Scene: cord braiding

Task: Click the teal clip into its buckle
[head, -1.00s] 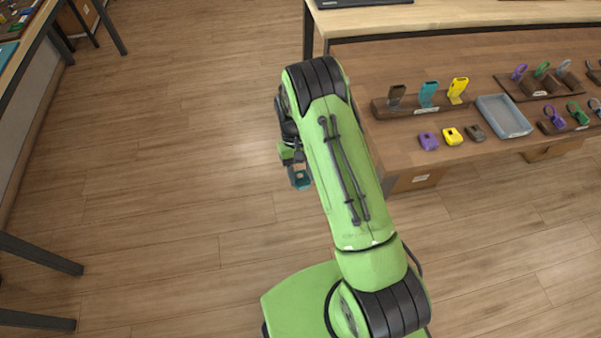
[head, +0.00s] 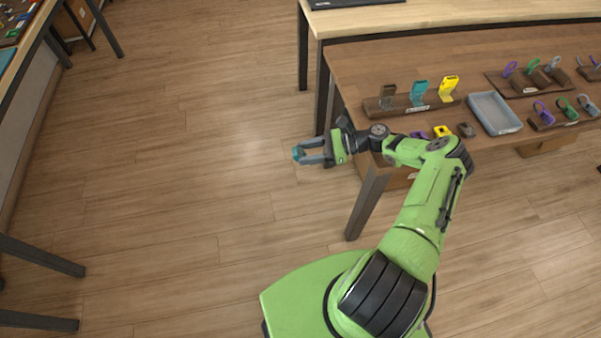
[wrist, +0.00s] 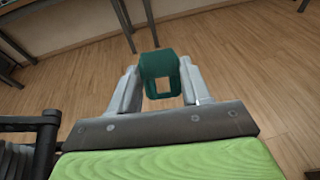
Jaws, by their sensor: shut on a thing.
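The teal clip (wrist: 161,62), a small block with a square opening, sits between the fingertips of my gripper (head: 310,152), which is shut on it. It also shows in the head view (head: 298,153), held out over bare floor left of the table's corner. A teal upright piece (head: 419,91), seemingly its buckle, stands on a dark wooden rack (head: 371,105) on the table, between a brown upright piece (head: 388,95) and a yellow one (head: 448,87). My gripper is well to the left of the rack and apart from it.
Small yellow (head: 442,131) and brown (head: 466,129) blocks lie before the rack; a purple one (head: 420,135) is partly hidden by my arm. A grey tray (head: 507,128) and boards with coloured loops stand rightward. The table (head: 345,80) has a near-left leg close to my arm.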

